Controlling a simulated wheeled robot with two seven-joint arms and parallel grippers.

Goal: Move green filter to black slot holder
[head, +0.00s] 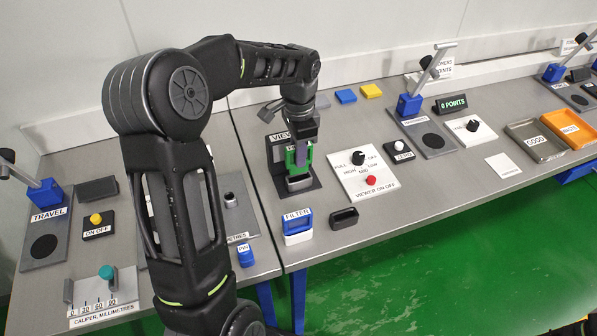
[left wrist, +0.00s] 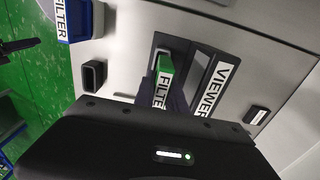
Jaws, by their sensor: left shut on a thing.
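The green filter (head: 291,161), with a white FILTER label in the left wrist view (left wrist: 164,84), is between the fingers of my left gripper (head: 302,152). The gripper is shut on it, upright over the viewer (head: 278,168) and its grey slot (head: 299,184). I cannot tell whether the filter's lower end is inside that slot. The black slot holder (head: 344,218) stands empty near the table's front edge, and it also shows in the left wrist view (left wrist: 93,75). My right gripper is not in view.
A blue and white FILTER block (head: 297,227) stands left of the black holder. A panel with a black knob and red button (head: 367,176) lies to the right. Blue (head: 346,96) and yellow (head: 371,91) pieces lie behind. Bare table separates the viewer from the black holder.

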